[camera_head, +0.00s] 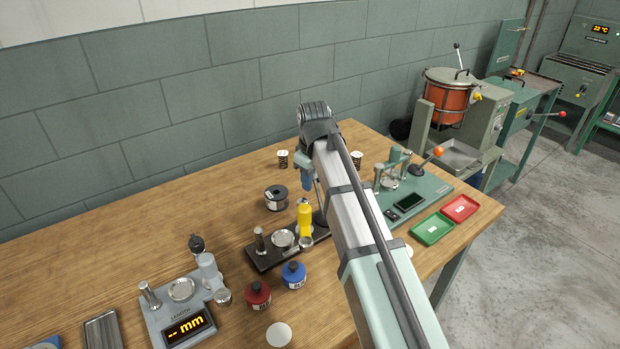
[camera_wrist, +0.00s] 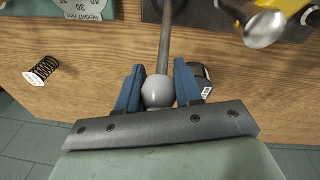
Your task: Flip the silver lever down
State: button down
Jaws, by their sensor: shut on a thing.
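In the wrist view the silver lever is a metal rod (camera_wrist: 166,40) ending in a round grey knob (camera_wrist: 158,92). The rod runs from the dark base (camera_wrist: 205,22) at the top towards my gripper. My gripper (camera_wrist: 159,72) has its blue fingers on either side of the knob and is shut on it. In the head view one blue finger (camera_head: 308,182) shows above the bench, behind the dark-based coiler (camera_head: 262,262). My arm hides part of this area, and the lever cannot be made out clearly there.
A yellow handle (camera_head: 305,218) stands on the coiler, close to my gripper. A black spool (camera_head: 275,197) lies on the bench to the left. A spring (camera_head: 283,160) stands behind it. A green press (camera_head: 415,192) stands to the right.

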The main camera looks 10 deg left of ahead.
aim_at(320, 199)
jog(key=s+d+t+y, duration=0.1)
jog(key=s+d+r+t+y, duration=0.1)
jog(key=s, duration=0.1)
jog(key=shift+d+r+y, duration=0.1)
jog(key=shift+d+y, duration=0.2)
jog(key=shift+d, duration=0.1)
jog(key=shift+d+r, duration=0.1)
jog(key=shift+d, duration=0.05)
jog(key=s+d, duration=0.4)
jog(key=shift+s+d+f, duration=0.35)
jog(key=shift+s+f, duration=0.05)
jog(key=shift+s, duration=0.1)
dwell(1.2)
jog(key=c, duration=0.8)
grip_release()
jog(key=shift+r, duration=0.1)
